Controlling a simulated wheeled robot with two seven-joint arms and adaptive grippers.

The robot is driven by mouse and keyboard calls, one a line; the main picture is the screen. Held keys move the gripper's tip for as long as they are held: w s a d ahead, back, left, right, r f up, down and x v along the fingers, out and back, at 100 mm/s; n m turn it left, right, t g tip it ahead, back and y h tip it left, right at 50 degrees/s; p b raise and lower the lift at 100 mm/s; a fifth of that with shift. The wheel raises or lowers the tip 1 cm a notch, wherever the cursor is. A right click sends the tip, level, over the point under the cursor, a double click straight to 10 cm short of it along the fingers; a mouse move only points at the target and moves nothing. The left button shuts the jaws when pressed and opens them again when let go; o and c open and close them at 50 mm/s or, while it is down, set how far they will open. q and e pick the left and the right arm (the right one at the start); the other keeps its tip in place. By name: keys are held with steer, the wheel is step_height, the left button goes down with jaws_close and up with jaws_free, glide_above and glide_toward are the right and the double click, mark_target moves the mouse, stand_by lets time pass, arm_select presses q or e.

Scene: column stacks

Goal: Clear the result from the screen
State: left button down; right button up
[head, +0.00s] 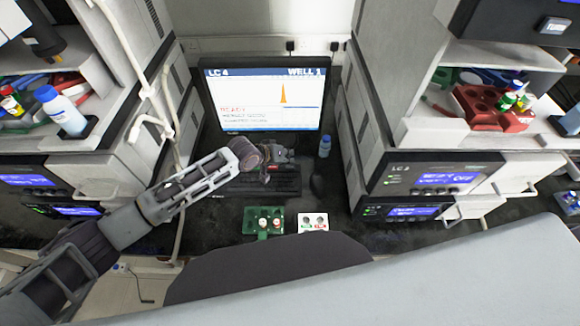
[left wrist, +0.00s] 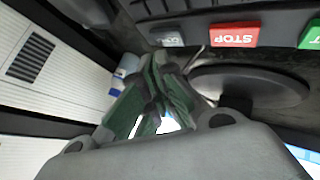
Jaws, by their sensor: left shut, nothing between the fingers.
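The screen (head: 265,97) stands lit at the back, with "LC 4", "WELL 1", an orange peak and red text that seems to read "READY". A dark keyboard (head: 240,182) lies in front of it. In the left wrist view the keyboard's edge shows upside down, with a red STOP key (left wrist: 234,35), a green key (left wrist: 312,37) and a grey key (left wrist: 167,38) whose label I cannot read. My left gripper (head: 266,175) is shut and empty over the keyboard's right part. Its green-padded fingers (left wrist: 158,65) show near the grey key; contact cannot be told. My right gripper is out of view.
A dark mouse (head: 317,185) and a small blue-capped bottle (head: 325,147) are right of the keyboard. A green rack (head: 250,222) with vials and a white tray (head: 304,229) stand in front. Instrument stacks (head: 395,140) flank the bench on both sides.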

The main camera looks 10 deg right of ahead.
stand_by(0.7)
arm_select(q)
steer(key=shift+f, duration=0.35)
steer(key=shift+f, duration=0.1)
stand_by(0.6)
steer(key=shift+f, duration=0.4)
stand_by(1.0)
steer(key=shift+r, duration=0.1)
steer(key=shift+r+p, duration=0.8)
steer(key=shift+p, duration=0.2)
steer(key=shift+r, duration=0.1)
